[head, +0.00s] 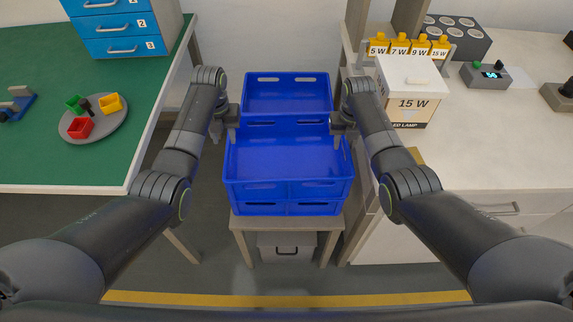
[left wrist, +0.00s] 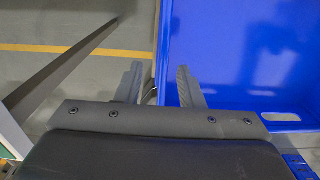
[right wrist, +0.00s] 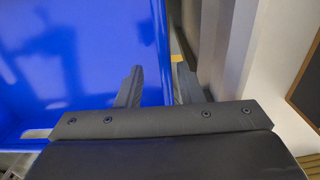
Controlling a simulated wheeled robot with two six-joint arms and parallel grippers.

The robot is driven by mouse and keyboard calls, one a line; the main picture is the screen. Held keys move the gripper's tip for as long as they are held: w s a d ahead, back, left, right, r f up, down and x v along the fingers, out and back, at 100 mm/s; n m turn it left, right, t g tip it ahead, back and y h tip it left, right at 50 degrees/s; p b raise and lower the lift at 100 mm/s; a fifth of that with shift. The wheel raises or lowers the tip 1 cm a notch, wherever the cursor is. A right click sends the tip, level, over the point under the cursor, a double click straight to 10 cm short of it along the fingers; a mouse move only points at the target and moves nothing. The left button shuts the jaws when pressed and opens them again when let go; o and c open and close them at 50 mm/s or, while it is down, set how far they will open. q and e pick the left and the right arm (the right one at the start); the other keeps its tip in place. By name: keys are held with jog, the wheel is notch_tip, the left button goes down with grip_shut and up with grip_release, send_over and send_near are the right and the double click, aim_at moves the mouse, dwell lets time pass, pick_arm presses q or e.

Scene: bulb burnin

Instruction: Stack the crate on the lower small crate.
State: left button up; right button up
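A large blue crate (head: 288,160) sits upright at the front of a low wooden stand, with its open top facing up. Another blue crate (head: 290,208) shows directly beneath its front wall; the two look in contact. My left gripper (head: 232,122) is at the crate's left wall, fingers apart, one inside and one outside the wall in the left wrist view (left wrist: 160,75). My right gripper (head: 341,128) straddles the right wall likewise, and a gap shows between its fingers in the right wrist view (right wrist: 160,75). The lower crate is mostly hidden.
Another blue crate (head: 288,94) stands behind. The wooden stand (head: 240,224) has a grey bin (head: 287,248) under it. A green-topped bench (head: 60,160) is on the left. A white counter (head: 490,140) with a lamp box (head: 408,92) is close on the right.

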pick_arm(q)
jog(key=shift+s+r, duration=0.15)
jog(key=shift+r, duration=0.05)
pick_arm(e)
jog(key=shift+d+r, duration=0.2)
jog(key=shift+r, duration=3.35)
